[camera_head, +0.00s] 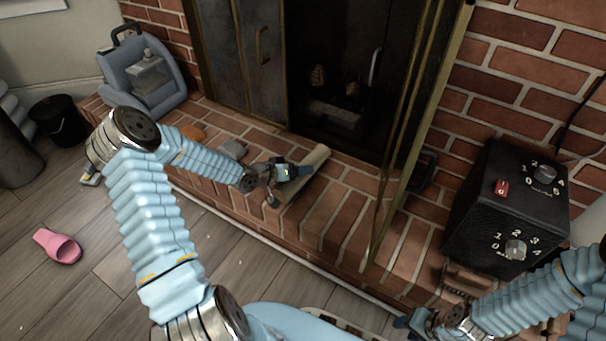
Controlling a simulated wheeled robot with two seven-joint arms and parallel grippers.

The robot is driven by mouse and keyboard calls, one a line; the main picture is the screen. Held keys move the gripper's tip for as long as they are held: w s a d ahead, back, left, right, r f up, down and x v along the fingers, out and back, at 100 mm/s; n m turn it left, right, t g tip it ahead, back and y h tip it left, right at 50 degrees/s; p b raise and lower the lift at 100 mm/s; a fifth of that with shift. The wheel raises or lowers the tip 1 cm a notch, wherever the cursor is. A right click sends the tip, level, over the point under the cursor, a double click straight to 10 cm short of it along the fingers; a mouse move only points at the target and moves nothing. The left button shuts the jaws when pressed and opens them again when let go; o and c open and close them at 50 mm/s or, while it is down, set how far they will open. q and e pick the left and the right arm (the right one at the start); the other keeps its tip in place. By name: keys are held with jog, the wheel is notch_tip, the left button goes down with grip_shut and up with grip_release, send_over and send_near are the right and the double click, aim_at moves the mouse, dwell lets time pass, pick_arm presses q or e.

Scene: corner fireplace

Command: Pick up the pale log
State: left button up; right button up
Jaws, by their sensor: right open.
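The pale log (317,157) lies on the brick hearth in front of the fireplace opening, partly covered by my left gripper. My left gripper (290,178) reaches over the hearth at the log's near-left side. I cannot tell whether its fingers touch the log or whether they are apart. My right gripper (406,323) is open at the bottom right, low in front of the hearth and well away from the log.
The brick hearth (345,215) has a raised front edge. A black box with dials (506,205) stands right. A blue-grey machine (143,75), black bucket (58,121) and pink slipper (57,245) are left. An open fireplace door (410,125) stands right of the opening.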

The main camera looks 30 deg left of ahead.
pick_arm(q)
jog(key=c, duration=1.1)
jog(key=shift+r, duration=0.1)
jog(key=shift+c, duration=0.2)
